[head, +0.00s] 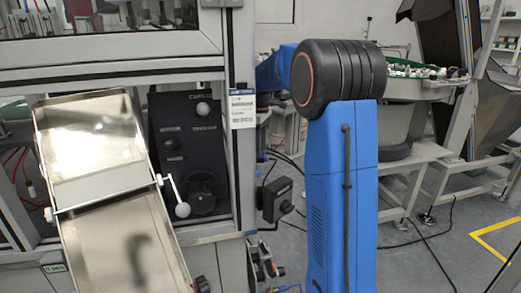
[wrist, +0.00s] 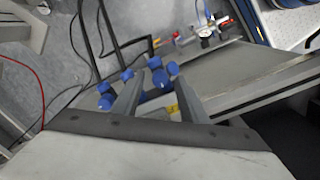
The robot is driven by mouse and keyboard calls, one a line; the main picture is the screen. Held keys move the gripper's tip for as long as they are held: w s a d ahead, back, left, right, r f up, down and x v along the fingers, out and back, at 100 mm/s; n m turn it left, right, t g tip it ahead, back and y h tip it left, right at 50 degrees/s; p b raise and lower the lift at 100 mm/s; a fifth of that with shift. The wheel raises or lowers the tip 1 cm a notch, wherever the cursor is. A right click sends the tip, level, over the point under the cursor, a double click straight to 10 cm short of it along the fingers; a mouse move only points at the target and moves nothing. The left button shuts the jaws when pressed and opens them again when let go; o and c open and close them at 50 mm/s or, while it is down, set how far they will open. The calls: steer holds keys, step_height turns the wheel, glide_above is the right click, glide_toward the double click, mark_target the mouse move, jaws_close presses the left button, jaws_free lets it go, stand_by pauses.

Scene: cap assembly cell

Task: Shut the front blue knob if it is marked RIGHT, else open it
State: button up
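Several blue knobs show in the wrist view, clustered beyond and between my gripper's fingers. One knob (wrist: 160,78) is seen between the fingertips, and others lie to the left (wrist: 105,101) and upper right (wrist: 173,68). I cannot tell which is the front one, and no RIGHT marking is readable. A small yellow label (wrist: 172,108) shows between the fingers. My gripper (wrist: 158,85) is open, its two grey fingers apart with nothing visibly held. Whether a finger touches a knob cannot be told. The head view shows neither the gripper nor the blue knobs clearly.
In the wrist view, a round gauge (wrist: 207,42) with red fittings sits beyond the knobs, beside a grey frame beam (wrist: 270,85). Black hoses (wrist: 88,35) run at the upper left. In the head view, a metal chute (head: 95,140) and a black control panel (head: 188,150) stand at left.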

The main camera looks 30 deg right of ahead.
steer(key=shift+f, duration=0.45)
jaws_close()
